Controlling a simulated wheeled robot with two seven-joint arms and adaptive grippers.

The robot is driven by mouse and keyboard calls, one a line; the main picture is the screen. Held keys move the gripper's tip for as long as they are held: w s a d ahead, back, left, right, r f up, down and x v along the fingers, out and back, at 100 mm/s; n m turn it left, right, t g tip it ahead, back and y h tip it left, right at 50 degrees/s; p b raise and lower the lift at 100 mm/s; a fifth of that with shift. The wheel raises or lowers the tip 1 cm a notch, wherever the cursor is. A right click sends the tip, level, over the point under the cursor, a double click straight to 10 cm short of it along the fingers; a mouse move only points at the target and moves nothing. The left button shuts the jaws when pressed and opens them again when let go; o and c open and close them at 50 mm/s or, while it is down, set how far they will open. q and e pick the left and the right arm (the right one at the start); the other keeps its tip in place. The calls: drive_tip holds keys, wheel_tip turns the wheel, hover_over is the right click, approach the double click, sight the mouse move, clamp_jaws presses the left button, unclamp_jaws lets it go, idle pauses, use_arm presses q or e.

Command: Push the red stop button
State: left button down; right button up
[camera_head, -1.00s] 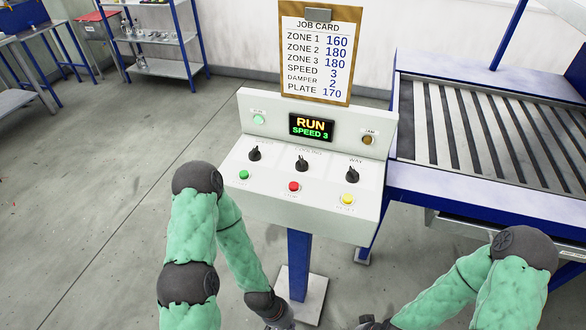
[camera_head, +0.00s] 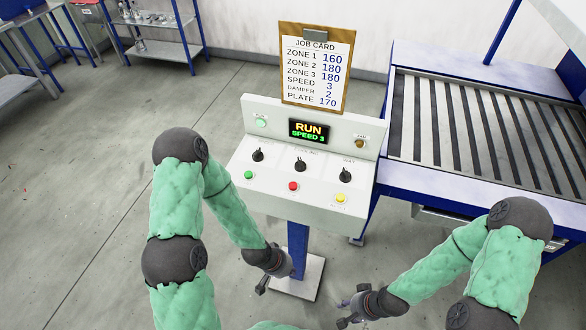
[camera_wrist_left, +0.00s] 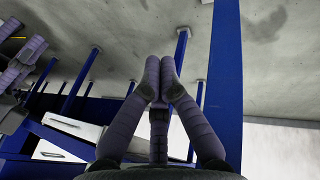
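The red button (camera_head: 293,186) sits at the front middle of the white control panel (camera_head: 255,205), between a green button (camera_head: 248,175) and a yellow button (camera_head: 341,198). The panel display (camera_head: 309,131) reads RUN, SPEED 3. My left gripper (camera_head: 264,287) is low beside the panel's post, below and in front of the buttons, touching none of them. In the left wrist view its fingers (camera_wrist_left: 160,78) are together with nothing between them. My right gripper (camera_head: 343,312) is low to the right of the post, its fingers spread and empty.
Several black knobs (camera_head: 300,164) stand behind the buttons. A job card (camera_head: 317,66) rises behind the panel. A slatted conveyor (camera_head: 480,130) with a blue frame is at the right. A shelf rack (camera_head: 165,50) stands at the back left. The floor between is open.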

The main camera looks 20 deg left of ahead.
use_arm(q)
drive_tip(key=w+a+r+m+t+p, duration=0.1)
drive_tip(key=w+r+p, duration=0.2)
drive_tip(key=r+p, duration=0.3)
drive_tip(key=w+a+r+m+t+p, duration=0.1)
drive_tip(key=w+r+p, duration=0.2)
drive_tip(key=r+p, duration=0.4)
drive_tip(key=w+a+r+m+t+p, duration=0.1)
drive_tip(key=w+r+p, duration=0.2)
drive_tip(key=r, duration=1.2)
drive_tip(key=shift+w+r+p, duration=0.1)
drive_tip(key=shift+w+p, duration=0.1)
drive_tip(key=shift+p, duration=1.6)
wheel_tip(320, 180, up, 10)
drive_tip(key=m+t+p, duration=0.1)
drive_tip(key=m+t, duration=0.2)
drive_tip(key=m, duration=0.1)
hover_over(290, 185)
drive_tip(key=shift+s+f, duration=0.1)
drive_tip(key=shift+f, duration=0.15)
wheel_tip(290, 185, down, 8)
drive_tip(key=b, duration=0.6)
drive_tip(key=shift+r, duration=0.15)
drive_tip(key=shift+f+b, duration=0.4)
drive_tip(key=shift+f, duration=0.05)
drive_tip(key=shift+f, duration=0.1)
drive_tip(key=shift+f+b, duration=0.3)
drive_tip(key=shift+b, duration=0.1)
